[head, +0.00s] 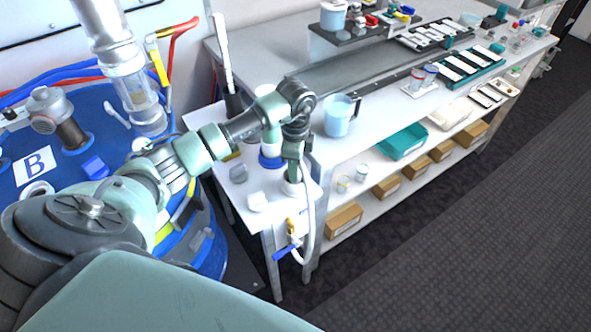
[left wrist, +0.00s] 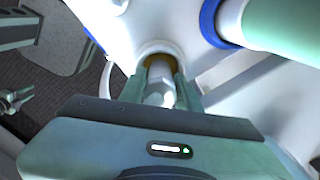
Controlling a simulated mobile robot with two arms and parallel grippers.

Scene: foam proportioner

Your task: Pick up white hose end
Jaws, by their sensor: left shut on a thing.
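My left gripper (head: 293,178) points down over the small white side stand at the near end of the long bench. In the left wrist view its two fingers (left wrist: 160,88) are closed on a pale, white-silver hose end (left wrist: 159,92) with a brass-coloured ring above it. The part sits at a round white collar; I cannot tell whether it is free of it. A white hose (head: 311,215) hangs in a loop beside the gripper, down to a valve with a blue handle (head: 284,252).
A blue drum (head: 212,258) marked B stands to the left. The side stand (head: 232,190) also holds a blue-ringed white container (head: 270,160) close to the gripper. A pale blue jug (head: 338,116) stands on the bench to the right. Open floor lies at the lower right.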

